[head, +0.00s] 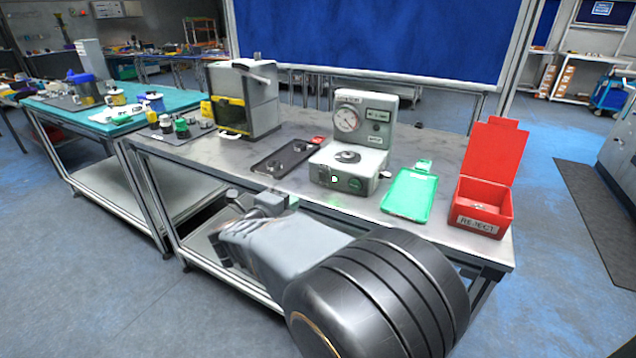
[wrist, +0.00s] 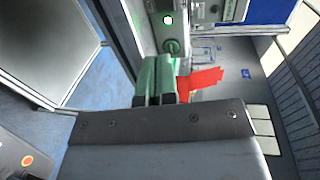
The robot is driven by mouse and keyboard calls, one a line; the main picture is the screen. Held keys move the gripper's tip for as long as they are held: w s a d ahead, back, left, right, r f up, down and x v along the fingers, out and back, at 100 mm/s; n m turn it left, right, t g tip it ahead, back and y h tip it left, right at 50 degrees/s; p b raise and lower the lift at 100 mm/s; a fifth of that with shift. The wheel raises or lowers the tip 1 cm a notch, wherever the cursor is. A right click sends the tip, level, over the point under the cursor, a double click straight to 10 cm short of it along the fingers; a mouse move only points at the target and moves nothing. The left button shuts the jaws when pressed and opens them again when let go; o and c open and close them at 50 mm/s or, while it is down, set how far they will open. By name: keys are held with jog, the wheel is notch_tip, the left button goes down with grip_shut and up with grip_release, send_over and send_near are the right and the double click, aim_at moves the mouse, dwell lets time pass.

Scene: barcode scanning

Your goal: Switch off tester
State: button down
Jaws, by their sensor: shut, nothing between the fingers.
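The tester (head: 347,140) is a grey-beige box with a round dial gauge on its upright back and a round fixture on its lower part. Its front face carries a small lit white spot (head: 334,179) and a green round knob (head: 355,184). In the wrist view the lit spot (wrist: 167,20) has a green rim, and the green knob (wrist: 171,47) is just beyond my fingertips. My gripper (wrist: 157,65) has green fingers pressed together, empty. In the head view my gripper (head: 292,201) is in front of the bench, left of and below the tester; contact is not visible.
A dark tray (head: 285,157) lies left of the tester. A green tray (head: 409,193) and an open red reject box (head: 484,205) stand to its right. A grey and yellow machine (head: 243,97) stands farther left. The metal bench (head: 215,152) has a front edge near my arm.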

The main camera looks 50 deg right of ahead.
jog(key=b, duration=0.1)
send_near(323, 175)
jog(key=x, duration=0.2)
jog(key=f+x, duration=0.1)
jog(key=x, duration=0.2)
jog(key=shift+d, duration=0.15)
jog(key=shift+w+d+r, duration=0.1)
jog(key=shift+w+d, duration=0.05)
jog(key=shift+d, duration=0.3)
jog(key=shift+w+d+r, duration=0.1)
jog(key=shift+w+d, duration=0.1)
jog(key=shift+d, duration=0.25)
jog(key=shift+d+r+p, duration=0.15)
jog(key=shift+r+p, duration=0.3)
jog(key=shift+p, duration=0.5)
jog(key=shift+d+f+y, duration=0.1)
jog(key=shift+f+y, duration=0.1)
jog(key=shift+y, duration=0.2)
jog(key=shift+f, duration=0.15)
jog(key=r+p+v, duration=0.1)
jog(key=p+v, duration=0.1)
jog(key=v, duration=1.1)
jog(key=shift+r+p, duration=0.3)
jog(key=shift+r, duration=0.15)
